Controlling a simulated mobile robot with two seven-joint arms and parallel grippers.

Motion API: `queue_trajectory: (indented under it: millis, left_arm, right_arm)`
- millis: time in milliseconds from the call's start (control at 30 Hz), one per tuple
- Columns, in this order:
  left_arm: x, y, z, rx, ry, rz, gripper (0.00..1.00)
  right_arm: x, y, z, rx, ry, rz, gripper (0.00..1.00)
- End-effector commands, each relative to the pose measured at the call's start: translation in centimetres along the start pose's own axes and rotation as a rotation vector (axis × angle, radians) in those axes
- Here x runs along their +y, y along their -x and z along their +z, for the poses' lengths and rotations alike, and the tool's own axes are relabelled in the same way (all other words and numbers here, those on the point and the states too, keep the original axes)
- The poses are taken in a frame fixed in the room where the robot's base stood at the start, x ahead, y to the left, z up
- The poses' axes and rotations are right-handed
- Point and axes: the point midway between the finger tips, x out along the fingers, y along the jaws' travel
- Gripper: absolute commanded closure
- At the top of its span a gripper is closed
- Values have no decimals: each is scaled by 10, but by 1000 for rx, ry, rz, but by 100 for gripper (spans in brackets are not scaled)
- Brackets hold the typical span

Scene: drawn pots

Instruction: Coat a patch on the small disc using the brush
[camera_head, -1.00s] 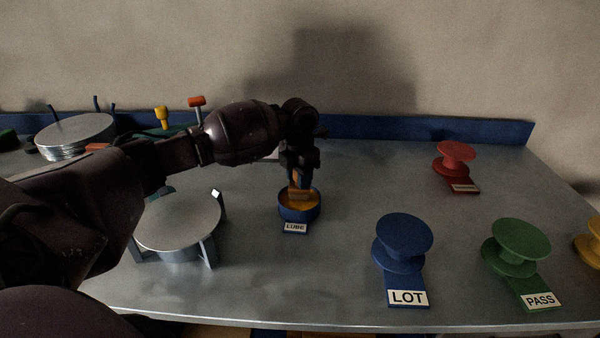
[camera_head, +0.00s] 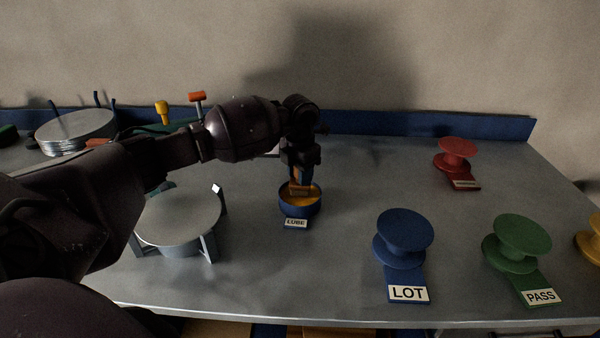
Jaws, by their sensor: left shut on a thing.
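My left gripper (camera_head: 301,172) points down over the small blue pot (camera_head: 299,208) labelled LUBE. It is shut on the brush (camera_head: 301,189), whose orange-brown lower part is at the pot's opening, over the orange-yellow contents. Whether the brush tip touches the contents, I cannot tell. A grey disc (camera_head: 178,218) lies flat on a stand with upright posts, left of the pot; its top looks plain. My left arm covers part of the area behind it. My right gripper is not in view.
A stack of metal discs (camera_head: 75,131) stands at the back left. Stamp-like knobs stand on the right: blue LOT (camera_head: 403,236), green PASS (camera_head: 522,240), red (camera_head: 457,152) and yellow (camera_head: 592,238). A blue ledge (camera_head: 430,128) runs along the back. The table between pot and red knob is clear.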

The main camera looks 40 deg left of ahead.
Motion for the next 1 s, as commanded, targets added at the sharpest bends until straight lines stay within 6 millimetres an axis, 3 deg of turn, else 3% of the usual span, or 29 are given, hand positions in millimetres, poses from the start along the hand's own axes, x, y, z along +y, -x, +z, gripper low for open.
queue_trajectory:
  millis: [333, 1000]
  left_arm:
    - [0, -4, 0, 0, 0, 0, 84]
    - [0, -10, 0, 0, 0, 0, 84]
  right_arm:
    - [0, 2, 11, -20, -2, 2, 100]
    - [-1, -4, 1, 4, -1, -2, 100]
